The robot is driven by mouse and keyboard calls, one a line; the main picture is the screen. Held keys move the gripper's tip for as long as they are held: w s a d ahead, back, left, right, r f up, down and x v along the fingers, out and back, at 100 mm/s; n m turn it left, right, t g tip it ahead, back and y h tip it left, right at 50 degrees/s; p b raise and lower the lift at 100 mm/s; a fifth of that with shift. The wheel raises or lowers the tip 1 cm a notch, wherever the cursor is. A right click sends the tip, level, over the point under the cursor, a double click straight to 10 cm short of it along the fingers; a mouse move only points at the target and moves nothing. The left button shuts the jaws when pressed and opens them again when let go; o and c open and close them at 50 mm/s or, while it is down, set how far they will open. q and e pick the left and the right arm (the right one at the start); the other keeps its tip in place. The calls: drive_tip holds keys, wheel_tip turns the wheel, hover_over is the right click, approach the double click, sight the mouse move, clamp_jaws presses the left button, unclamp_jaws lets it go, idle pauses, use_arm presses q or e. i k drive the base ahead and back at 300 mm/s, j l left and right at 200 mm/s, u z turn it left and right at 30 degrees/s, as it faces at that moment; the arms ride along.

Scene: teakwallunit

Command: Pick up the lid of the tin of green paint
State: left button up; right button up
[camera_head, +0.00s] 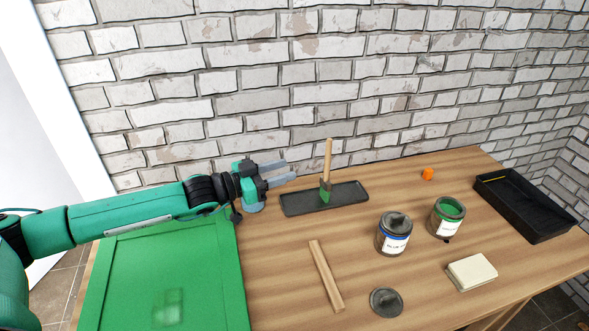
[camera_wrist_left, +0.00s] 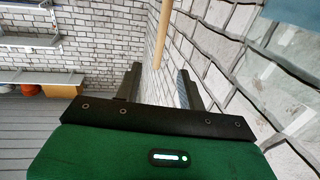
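A dark grey round lid (camera_head: 386,302) with a knob lies flat on the table near its front edge. The open tin of green paint (camera_head: 447,218) stands behind it to the right, with green paint showing inside. A tin with a blue band (camera_head: 394,235) stands left of it with a dark lid on. My left gripper (camera_head: 282,174) is over the back left of the table, far from the lid, its fingers apart and empty. In the left wrist view its two fingers (camera_wrist_left: 158,85) stand wide apart. My right gripper is not in view.
A brush (camera_head: 327,172) stands upright on a dark tray (camera_head: 353,195) near my left gripper; its handle (camera_wrist_left: 161,35) shows beyond the fingers. A wooden stick (camera_head: 326,275), a cream block (camera_head: 471,272), an orange item (camera_head: 427,174), a black tray (camera_head: 522,205) and a green panel (camera_head: 160,265) lie around.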

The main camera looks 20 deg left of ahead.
sight(385, 302)
drive_tip(key=k+j, duration=0.3)
drive_tip(key=j, duration=0.15)
drive_tip(key=k+j, duration=0.25)
drive_tip(key=j, duration=0.15)
drive_tip(key=k+j, duration=0.3)
drive_tip(key=j, duration=0.15)
drive_tip(key=k+j, duration=0.25)
drive_tip(key=j, duration=0.15)
drive_tip(key=k+j, duration=0.3)
drive_tip(key=j, duration=0.15)
